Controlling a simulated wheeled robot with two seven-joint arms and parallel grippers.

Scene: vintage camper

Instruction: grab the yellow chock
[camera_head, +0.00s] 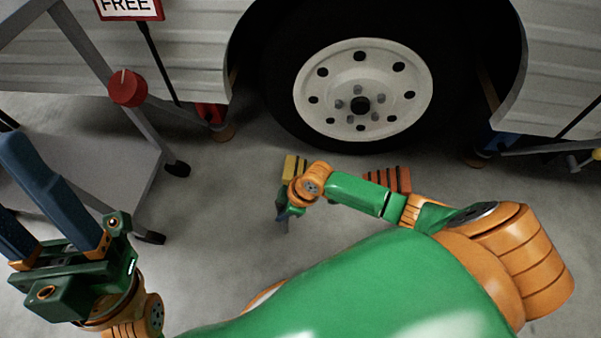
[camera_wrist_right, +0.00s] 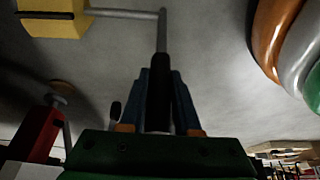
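The yellow chock (camera_head: 291,165) has dark stripes and sits on the floor by the tyre, partly hidden by my right wrist. In the right wrist view the yellow chock (camera_wrist_right: 52,20) is at the top left, with a thin rod bending to a black grip (camera_wrist_right: 159,104). My right gripper (camera_head: 282,214) is low over the floor near it. In the wrist view its blue fingers (camera_wrist_right: 159,78) lie close on both sides of the black grip and look closed on it. My left gripper (camera_head: 12,195) is at the far left, with its fingers apart and empty.
An orange striped chock (camera_head: 401,179) lies to the right, partly behind my right arm. The wheel (camera_head: 362,92) of the camper stands behind. A grey wheeled cart (camera_head: 105,165) is at the left. A red thing (camera_wrist_right: 38,128) shows in the wrist view. Floor between cart and chock is clear.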

